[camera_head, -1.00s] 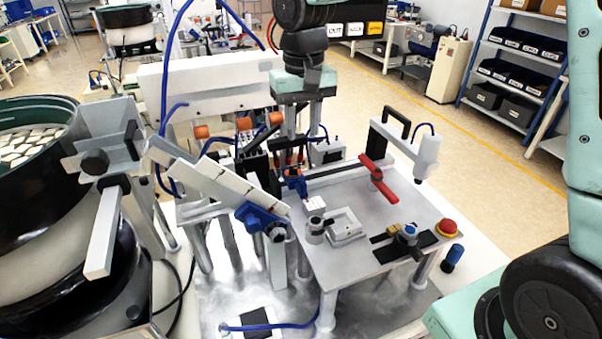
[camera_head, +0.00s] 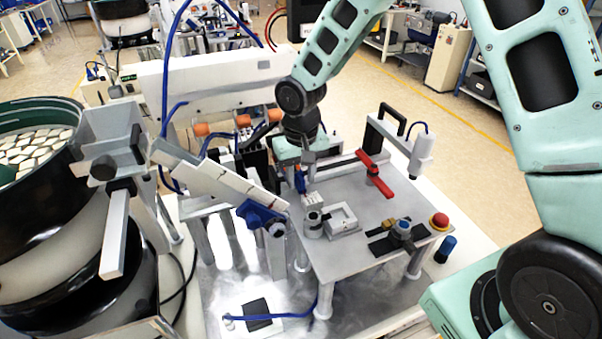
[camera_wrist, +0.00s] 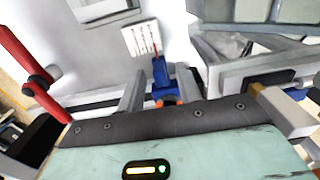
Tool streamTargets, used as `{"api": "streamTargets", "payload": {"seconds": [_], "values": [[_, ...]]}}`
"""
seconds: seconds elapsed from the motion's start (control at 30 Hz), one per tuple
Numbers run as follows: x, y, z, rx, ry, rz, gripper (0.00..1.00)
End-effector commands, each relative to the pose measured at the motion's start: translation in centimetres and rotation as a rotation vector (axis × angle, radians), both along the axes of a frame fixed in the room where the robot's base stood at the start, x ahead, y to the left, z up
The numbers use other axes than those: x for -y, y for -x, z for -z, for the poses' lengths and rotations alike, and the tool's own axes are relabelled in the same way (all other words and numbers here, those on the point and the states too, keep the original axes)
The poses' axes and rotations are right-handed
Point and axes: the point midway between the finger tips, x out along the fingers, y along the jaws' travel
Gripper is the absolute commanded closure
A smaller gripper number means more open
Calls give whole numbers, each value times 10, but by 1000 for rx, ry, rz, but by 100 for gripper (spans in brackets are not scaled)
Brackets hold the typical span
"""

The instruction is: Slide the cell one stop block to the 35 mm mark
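The stop block is small and blue (camera_wrist: 160,76) with a thin red pointer, in the middle of the wrist view. It also shows in the head view (camera_head: 300,181), partly covered by my gripper. Its pointer lies at a white scale plate (camera_wrist: 142,38), whose numbers are too small to read. My gripper (camera_wrist: 158,72) points down over the block, with one grey finger on each side. The fingers look apart, with gaps to the blue body. In the head view my gripper (camera_head: 304,166) is low over the table's back left part.
A red handle (camera_head: 373,174) stands right of the block on the grey table (camera_head: 350,245). A grey square fixture (camera_head: 342,219) is in front. A red button (camera_head: 438,221) is at the right edge. A sloped chute (camera_head: 225,180) lies close on the left.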

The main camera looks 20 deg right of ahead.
Motion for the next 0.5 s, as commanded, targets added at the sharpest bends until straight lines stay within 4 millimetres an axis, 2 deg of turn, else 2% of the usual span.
{"api": "streamTargets", "payload": {"seconds": [0.1, 0.13, 0.23, 0.27, 0.4, 0.5], "values": [[0, 0, 0, 0, 0, 0, 65], [0, 0, 0, 0, 0, 0, 68], [0, 0, 0, 0, 0, 0, 96], [0, 0, 0, 0, 0, 0, 100], [1, 0, 0, 0, 0, 1, 100], [9, 0, 0, 0, 1, 3, 100]]}}
